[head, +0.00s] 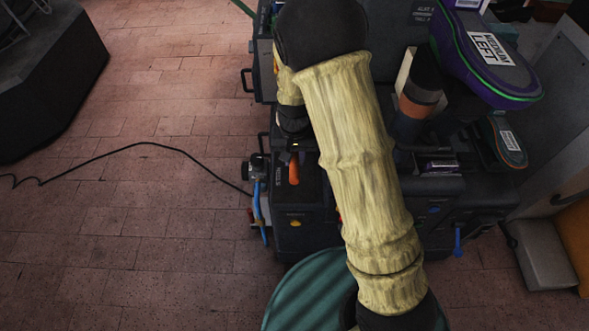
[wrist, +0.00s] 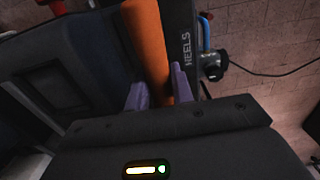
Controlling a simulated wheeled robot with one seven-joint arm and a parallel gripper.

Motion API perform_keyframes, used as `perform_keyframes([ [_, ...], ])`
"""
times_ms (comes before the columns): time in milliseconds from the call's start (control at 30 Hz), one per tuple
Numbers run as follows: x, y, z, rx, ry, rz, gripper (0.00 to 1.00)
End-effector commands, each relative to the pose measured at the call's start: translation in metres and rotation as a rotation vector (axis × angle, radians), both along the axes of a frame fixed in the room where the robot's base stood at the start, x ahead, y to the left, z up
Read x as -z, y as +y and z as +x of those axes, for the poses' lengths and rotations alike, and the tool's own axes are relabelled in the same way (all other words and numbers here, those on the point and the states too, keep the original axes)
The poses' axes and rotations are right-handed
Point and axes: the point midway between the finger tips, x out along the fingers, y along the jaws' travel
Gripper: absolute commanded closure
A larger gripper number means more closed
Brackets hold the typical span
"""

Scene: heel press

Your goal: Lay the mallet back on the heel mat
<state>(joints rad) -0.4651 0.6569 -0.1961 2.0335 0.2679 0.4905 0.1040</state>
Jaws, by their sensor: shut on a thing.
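The mallet's orange handle (wrist: 150,45) runs up the wrist view between the two purple fingers of my gripper (wrist: 160,92), which is shut on it. The mallet's head is out of sight. The handle also shows as a short orange piece (head: 294,170) in the head view, just below my dark wrist. A dark strip lettered HEELS (wrist: 181,18), which looks like the heel mat's edge, lies right beside the handle in the wrist view. I cannot tell whether the mallet touches it. In the head view my sleeved arm covers much of the bench there.
A purple and black shoe form (head: 485,55) labelled MEDIUM LEFT stands on the machine at right, with a smaller shoe (head: 509,142) below it. A dark and orange post (head: 418,97) rises beside my arm. A black cable (head: 150,144) crosses the open brick floor (head: 150,240) at left.

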Motion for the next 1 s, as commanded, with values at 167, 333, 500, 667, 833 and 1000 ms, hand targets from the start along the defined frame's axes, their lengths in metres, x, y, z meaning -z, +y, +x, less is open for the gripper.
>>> perform_keyframes([
  [167,0.031,0.0,0.0,0.0,0.0,-0.001,1.0],
  [333,0.035,0.0,0.001,0.0,-0.002,0.001,1.0],
  [500,0.035,0.0,0.001,0.0,-0.002,0.0,1.0],
  [667,0.048,0.0,0.0,0.0,0.001,-0.001,1.0],
  [833,0.07,0.0,0.0,0.0,0.0,0.0,1.0],
  [1000,0.072,0.0,0.001,0.0,-0.002,0.001,1.0],
])
